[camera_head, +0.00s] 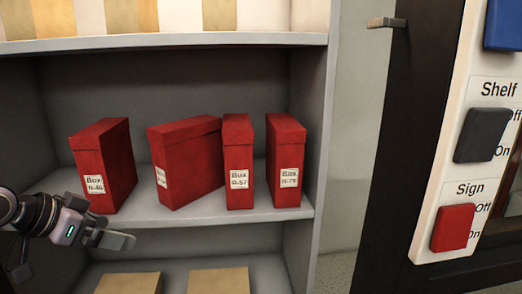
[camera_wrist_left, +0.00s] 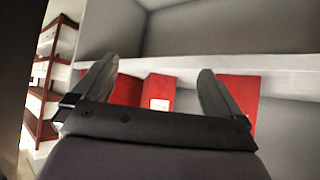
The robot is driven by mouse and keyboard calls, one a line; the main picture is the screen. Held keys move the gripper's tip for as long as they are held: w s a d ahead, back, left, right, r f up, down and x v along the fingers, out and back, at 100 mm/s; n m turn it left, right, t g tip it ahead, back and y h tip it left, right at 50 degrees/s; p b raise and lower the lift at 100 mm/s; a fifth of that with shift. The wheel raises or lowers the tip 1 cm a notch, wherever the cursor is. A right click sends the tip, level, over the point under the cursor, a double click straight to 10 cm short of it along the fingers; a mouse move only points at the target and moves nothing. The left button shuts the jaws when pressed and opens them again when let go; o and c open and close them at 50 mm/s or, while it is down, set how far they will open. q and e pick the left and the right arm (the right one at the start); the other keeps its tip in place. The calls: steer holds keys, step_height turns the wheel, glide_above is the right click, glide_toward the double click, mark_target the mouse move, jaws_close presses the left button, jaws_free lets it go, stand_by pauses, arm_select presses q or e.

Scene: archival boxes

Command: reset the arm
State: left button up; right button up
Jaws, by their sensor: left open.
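My left gripper (camera_head: 118,240) comes in from the left in the head view, in front of the middle shelf's front edge and below the leftmost red box. It is open and empty; its two fingers stand apart in the left wrist view (camera_wrist_left: 155,88), with red boxes and a shelf beyond them. My right gripper is not in view.
Several red boxes stand on the middle shelf (camera_head: 215,219): Box A-46 (camera_head: 115,160), a turned box (camera_head: 190,165), Box A-57 (camera_head: 238,150) and Box A-78 (camera_head: 285,150). Tan boxes (camera_head: 218,282) sit below. A switch panel (camera_head: 438,205) is at right.

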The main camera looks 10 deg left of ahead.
arm_select(q)
steer(key=s+d+f+g+y, duration=0.1)
steer(key=s+d+f, duration=0.25)
steer(key=f, duration=0.55)
steer(key=s+d+f+g+y, duration=0.1)
steer(key=s+d+f+g, duration=0.15)
steer(key=s+f, duration=0.4)
steer(key=s+d+f+n+g+y, duration=0.1)
steer(key=s+d+f+n, duration=0.15)
steer(key=s+f, duration=0.35)
steer(key=s+d+f+n+g+y, duration=0.1)
steer(key=s+d+f, duration=0.25)
steer(key=s, duration=0.45)
steer(key=w+d+f+t+h+p, duration=0.1)
steer(key=w+d+t+p, duration=0.1)
steer(key=w+t+p, duration=0.3)
steer(key=shift+w+d+f+m+t+h+p, duration=0.15)
steer(key=shift+w+f+m+t+h+p, duration=0.2)
steer(key=shift+t+p, duration=0.95)
steer(key=shift+s+r, duration=0.1)
steer(key=shift+r, duration=0.05)
